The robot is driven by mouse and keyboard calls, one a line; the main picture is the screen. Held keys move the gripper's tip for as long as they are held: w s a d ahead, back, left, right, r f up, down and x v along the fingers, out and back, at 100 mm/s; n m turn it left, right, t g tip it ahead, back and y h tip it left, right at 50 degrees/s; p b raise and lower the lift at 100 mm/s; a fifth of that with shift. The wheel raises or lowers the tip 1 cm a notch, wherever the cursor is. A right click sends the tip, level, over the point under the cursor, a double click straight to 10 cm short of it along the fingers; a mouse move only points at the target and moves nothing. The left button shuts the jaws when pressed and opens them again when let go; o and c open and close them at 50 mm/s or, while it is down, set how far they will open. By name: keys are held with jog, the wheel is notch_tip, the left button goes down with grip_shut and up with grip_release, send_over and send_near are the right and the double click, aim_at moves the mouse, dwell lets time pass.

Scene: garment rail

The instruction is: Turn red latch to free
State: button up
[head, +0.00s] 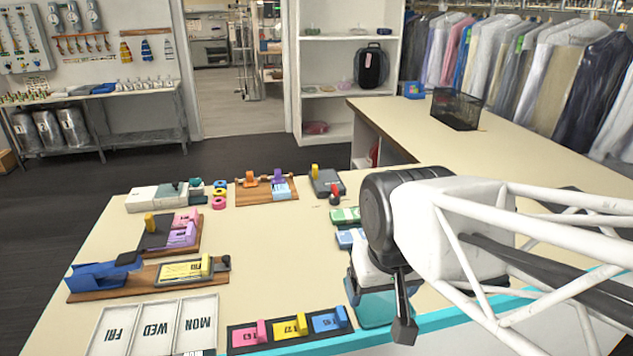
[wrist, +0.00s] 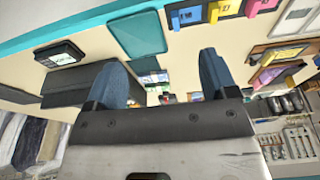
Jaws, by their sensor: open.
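A small red latch piece (head: 335,188) with a dark end shows at the back right of the table, beside a dark grey box (head: 324,181) with a yellow knob. Its exact position, locked or free, is too small to tell. My gripper (head: 404,310) hangs over the right front of the table, apart from the latch and nearer the camera. In the wrist view my gripper (wrist: 163,70) has its two blue-grey fingers spread wide, with nothing between them. A small red spot (wrist: 167,97) shows beyond the fingers, perhaps the latch.
Green and blue cards (head: 346,215) lie between the latch and my arm. A teal tray (head: 375,308) lies below the gripper. A wooden board with orange and purple holders (head: 266,190) stands left of the grey box. The table's middle is clear.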

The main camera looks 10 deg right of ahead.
jog(key=w+d+r+m, duration=0.1)
jog(key=w+r+m, duration=0.3)
jog(key=w, duration=0.9)
jog(key=m+g, duration=0.3)
jog(key=m, duration=1)
send_over(335, 187)
jog(key=f, duration=1.1)
jog(key=shift+s+f, duration=0.35)
jog(key=shift+f, duration=0.05)
jog(key=shift+w+f, duration=0.2)
jog(key=shift+w, duration=0.05)
jog(key=shift+f, duration=0.15)
jog(key=shift+f, duration=3.8)
jog(key=c, duration=0.9)
